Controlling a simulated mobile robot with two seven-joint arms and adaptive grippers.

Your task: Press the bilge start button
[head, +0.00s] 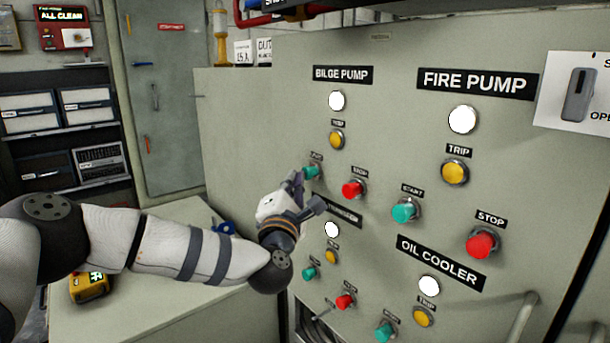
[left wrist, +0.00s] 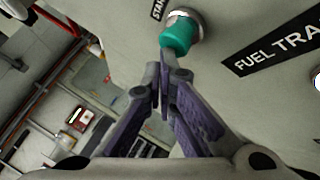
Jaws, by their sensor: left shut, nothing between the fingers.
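The bilge start button is a teal-green push button (head: 311,172) on the grey panel, below and left of the BILGE PUMP label (head: 343,75). It shows large in the left wrist view (left wrist: 178,36), at the top middle, in a metal collar. My left gripper (head: 298,180) is shut and empty, its fingertips right beside this button. In the left wrist view its closed fingertips (left wrist: 162,72) end just below the button cap. I cannot tell whether they touch it. My right gripper is not in view.
The red bilge stop button (head: 353,188) sits just right of my gripper. Below are the fuel transfer label (left wrist: 275,45) and its green button (head: 310,272). The fire pump start button (head: 404,210) is further right. A low grey surface (head: 160,285) lies under my arm.

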